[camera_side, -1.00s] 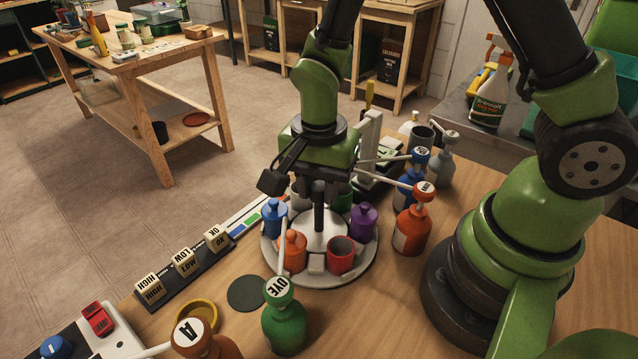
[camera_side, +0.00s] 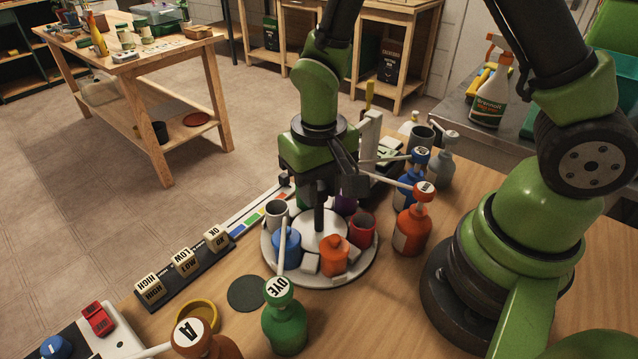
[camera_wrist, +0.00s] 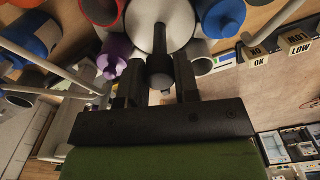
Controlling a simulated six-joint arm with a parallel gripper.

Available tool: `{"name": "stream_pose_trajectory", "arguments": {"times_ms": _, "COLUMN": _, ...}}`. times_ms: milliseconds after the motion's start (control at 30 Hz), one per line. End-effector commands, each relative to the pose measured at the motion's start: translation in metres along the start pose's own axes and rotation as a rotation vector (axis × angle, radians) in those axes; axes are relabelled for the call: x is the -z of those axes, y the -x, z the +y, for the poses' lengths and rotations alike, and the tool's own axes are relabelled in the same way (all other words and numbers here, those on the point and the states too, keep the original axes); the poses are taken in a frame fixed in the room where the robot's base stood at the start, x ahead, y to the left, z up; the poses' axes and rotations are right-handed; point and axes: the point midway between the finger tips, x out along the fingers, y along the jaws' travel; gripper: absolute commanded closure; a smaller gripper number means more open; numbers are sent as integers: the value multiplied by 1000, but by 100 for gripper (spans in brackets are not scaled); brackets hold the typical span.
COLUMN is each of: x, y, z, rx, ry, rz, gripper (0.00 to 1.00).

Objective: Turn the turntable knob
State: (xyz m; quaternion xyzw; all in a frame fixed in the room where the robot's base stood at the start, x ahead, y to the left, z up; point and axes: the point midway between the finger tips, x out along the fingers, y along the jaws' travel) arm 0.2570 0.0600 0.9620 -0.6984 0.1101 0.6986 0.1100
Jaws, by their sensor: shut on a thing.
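The turntable (camera_side: 274,262) is a pale round plate on the wooden bench, with a white centre hub and a dark upright knob (camera_side: 319,219) in its middle. My gripper (camera_side: 320,190) is above the hub, pointing down and shut on the knob. In the wrist view, the gripper's two fingers (camera_wrist: 160,82) are on either side of the knob (camera_wrist: 160,62). Around the hub stand a blue bottle (camera_side: 287,248), an orange bottle (camera_side: 334,256), a red cup (camera_side: 362,230) and a grey cup (camera_side: 277,214). A purple bottle (camera_wrist: 115,52) shows in the wrist view. My gripper partly hides the turntable's far side.
A green DYE pump bottle (camera_side: 284,325) stands at the front, its spout reaching over the turntable. An orange pump bottle (camera_side: 410,230) and blue one (camera_side: 408,190) stand close on the right. Labelled blocks (camera_side: 186,262) and a dark round pad (camera_side: 248,293) lie to the left.

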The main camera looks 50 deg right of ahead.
Motion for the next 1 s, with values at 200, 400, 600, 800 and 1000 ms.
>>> {"name": "stream_pose_trajectory", "arguments": {"times_ms": 200, "x": 0, "y": 1, "z": 0, "rx": 0, "ry": 203, "rz": 1, "gripper": 94}}
{"name": "stream_pose_trajectory", "arguments": {"times_ms": 400, "x": 0, "y": 1, "z": 0, "rx": 0, "ry": 393, "rz": 1, "gripper": 94}}
{"name": "stream_pose_trajectory", "arguments": {"times_ms": 600, "x": 0, "y": 1, "z": 0, "rx": 0, "ry": 583, "rz": 1, "gripper": 94}}
{"name": "stream_pose_trajectory", "arguments": {"times_ms": 800, "x": 0, "y": 1, "z": 0, "rx": 0, "ry": 763, "rz": 1, "gripper": 94}}
{"name": "stream_pose_trajectory", "arguments": {"times_ms": 1000, "x": 0, "y": 1, "z": 0, "rx": 0, "ry": 914, "rz": 1, "gripper": 94}}
